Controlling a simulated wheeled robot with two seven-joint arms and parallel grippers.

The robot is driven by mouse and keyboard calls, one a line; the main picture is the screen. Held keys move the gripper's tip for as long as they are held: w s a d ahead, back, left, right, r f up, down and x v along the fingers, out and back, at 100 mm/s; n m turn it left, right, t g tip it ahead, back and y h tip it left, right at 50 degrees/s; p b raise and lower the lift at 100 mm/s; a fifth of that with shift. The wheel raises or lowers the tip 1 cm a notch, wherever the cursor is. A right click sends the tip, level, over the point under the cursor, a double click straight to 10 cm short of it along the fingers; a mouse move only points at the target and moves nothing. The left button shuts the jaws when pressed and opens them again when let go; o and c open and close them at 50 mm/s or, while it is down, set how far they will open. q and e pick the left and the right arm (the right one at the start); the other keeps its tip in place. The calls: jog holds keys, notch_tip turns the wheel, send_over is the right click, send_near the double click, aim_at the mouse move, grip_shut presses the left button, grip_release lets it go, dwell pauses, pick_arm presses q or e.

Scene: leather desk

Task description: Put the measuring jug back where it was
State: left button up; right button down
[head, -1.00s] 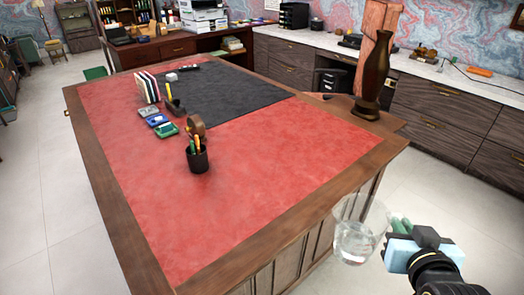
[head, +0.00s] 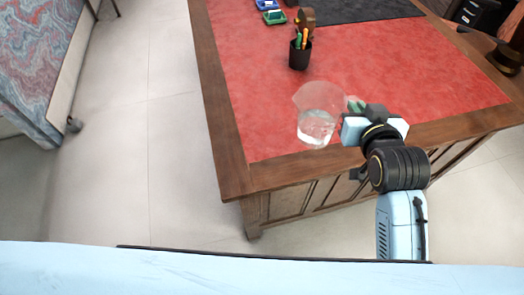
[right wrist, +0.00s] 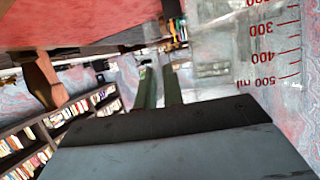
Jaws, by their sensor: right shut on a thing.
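My right gripper (head: 355,104) is shut on the clear measuring jug (head: 317,118). In the head view the jug shows in front of the near part of the desk's red leather, left of the gripper, and looks roughly upright. I cannot tell how high above the desk it is. In the right wrist view, the jug's clear wall (right wrist: 262,45) with red millilitre marks fills the upper right, beside the green gripper fingers (right wrist: 160,87). My left gripper is not in view.
The wooden desk (head: 230,165) has a red leather top. A black pen cup (head: 299,54) stands farther back, with a blue item (head: 267,4) and a green item (head: 274,17) behind it. The leather around the jug is bare.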

aim_at(310, 110)
pick_arm(q)
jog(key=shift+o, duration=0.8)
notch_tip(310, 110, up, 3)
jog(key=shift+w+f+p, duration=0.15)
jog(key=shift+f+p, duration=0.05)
jog(key=shift+p, duration=0.9)
pick_arm(e)
jog(key=w+a+f+y, duration=0.1)
jog(key=w+a+f, duration=0.1)
jog(key=a, duration=0.1)
jog(key=w+a+f+n, duration=0.1)
jog(key=a, duration=0.2)
jog(key=w+a+f+n+y, duration=0.1)
jog(key=w+a+f, duration=0.1)
jog(key=a, duration=0.2)
jog(key=shift+w+f+y, duration=0.3)
jog(key=shift+w, duration=0.05)
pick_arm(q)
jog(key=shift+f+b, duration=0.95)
pick_arm(e)
jog(key=shift+w+a+f, duration=0.1)
jog(key=shift+f, duration=2.5)
jog(key=shift+a+f, duration=0.1)
jog(key=shift+f, duration=2.45)
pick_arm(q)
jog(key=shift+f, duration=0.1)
pick_arm(e)
jog(key=shift+f, duration=0.15)
jog(key=c, duration=1.5)
grip_release()
